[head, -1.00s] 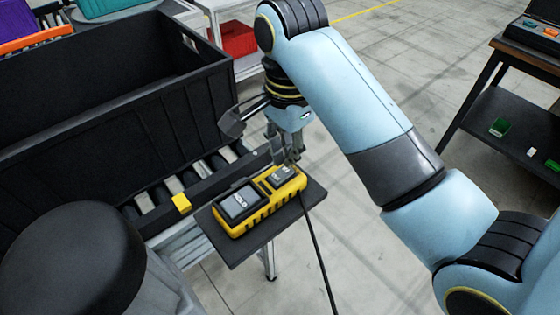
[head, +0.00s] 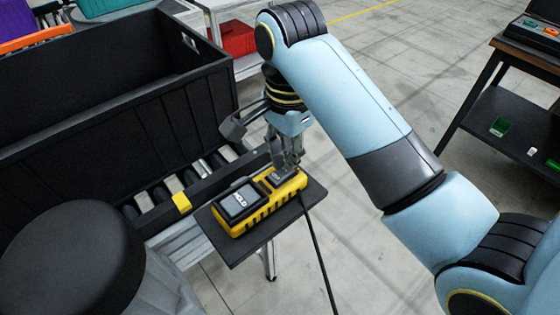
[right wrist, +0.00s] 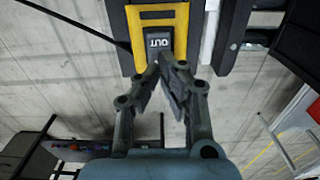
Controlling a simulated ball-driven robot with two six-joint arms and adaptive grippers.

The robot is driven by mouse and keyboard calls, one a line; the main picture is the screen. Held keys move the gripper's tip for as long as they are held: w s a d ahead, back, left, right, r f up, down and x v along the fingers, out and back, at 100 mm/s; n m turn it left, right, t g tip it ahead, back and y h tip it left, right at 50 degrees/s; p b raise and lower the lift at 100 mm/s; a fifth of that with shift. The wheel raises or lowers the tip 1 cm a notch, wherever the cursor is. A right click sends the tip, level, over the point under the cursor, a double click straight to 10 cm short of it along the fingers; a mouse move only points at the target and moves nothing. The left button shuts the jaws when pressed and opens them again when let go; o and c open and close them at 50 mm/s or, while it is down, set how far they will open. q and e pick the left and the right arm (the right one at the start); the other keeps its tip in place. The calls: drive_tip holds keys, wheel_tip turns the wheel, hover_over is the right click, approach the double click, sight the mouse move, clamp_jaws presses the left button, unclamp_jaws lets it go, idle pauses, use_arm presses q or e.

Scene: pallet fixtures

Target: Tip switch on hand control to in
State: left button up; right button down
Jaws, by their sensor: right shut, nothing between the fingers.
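The yellow and black hand control (head: 266,212) lies on a small dark shelf (head: 246,256), with a cable running down from its right end. A black block on its left half bears white lettering that looks like "HOLD". My left gripper is not in view.
A large black crate (head: 110,125) stands at the left on a roller conveyor (head: 150,198). A small yellow block (head: 181,202) sits on the conveyor's rail beside the shelf. A dark table (head: 480,105) stands at the far right. The floor between is clear.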

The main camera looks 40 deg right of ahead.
drive_tip(key=shift+f, duration=0.65)
drive_tip(key=shift+s, duration=0.1)
wheel_tip(320, 180, up, 3)
drive_tip(key=p, duration=0.3)
drive_tip(key=shift+f, duration=0.1)
wheel_tip(320, 180, up, 2)
drive_tip(key=shift+r+p, duration=0.1)
drive_tip(key=shift+p, duration=1.15)
drive_tip(key=shift+r, duration=1)
